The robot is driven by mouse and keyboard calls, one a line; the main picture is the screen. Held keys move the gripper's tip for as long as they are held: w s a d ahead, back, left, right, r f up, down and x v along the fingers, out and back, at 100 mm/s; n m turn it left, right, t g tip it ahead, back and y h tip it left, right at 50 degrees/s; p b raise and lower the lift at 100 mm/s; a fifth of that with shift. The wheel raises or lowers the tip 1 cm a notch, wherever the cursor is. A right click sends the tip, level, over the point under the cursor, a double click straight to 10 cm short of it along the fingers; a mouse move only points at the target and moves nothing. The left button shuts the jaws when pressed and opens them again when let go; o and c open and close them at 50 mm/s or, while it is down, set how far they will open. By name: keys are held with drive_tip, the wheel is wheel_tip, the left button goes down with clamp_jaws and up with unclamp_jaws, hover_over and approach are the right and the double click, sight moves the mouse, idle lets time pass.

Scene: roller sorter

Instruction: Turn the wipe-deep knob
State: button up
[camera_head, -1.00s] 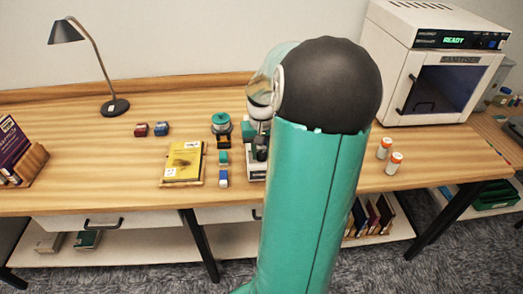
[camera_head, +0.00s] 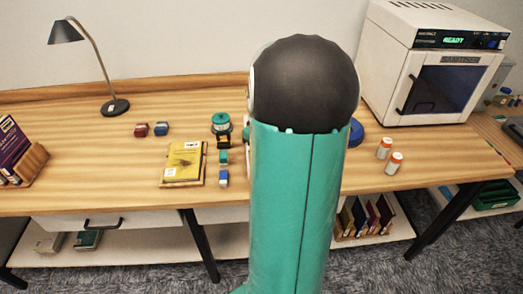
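I cannot make out a knob marked wipe-deep. My own green arm with its black rounded joint stands in the middle of the view and covers a large part of the desk. My gripper is not in view. Only a thin sliver of a pale device (camera_head: 246,136) shows at the arm's left edge; the rest of it is hidden. A blue rounded thing (camera_head: 356,133) shows in part at the arm's right edge.
A yellow book (camera_head: 184,162) and small blue and green blocks (camera_head: 223,178) lie left of the arm. A lamp (camera_head: 115,106) stands at the back left. A white cabinet machine (camera_head: 440,85) reading READY and two orange-capped bottles (camera_head: 394,163) stand right.

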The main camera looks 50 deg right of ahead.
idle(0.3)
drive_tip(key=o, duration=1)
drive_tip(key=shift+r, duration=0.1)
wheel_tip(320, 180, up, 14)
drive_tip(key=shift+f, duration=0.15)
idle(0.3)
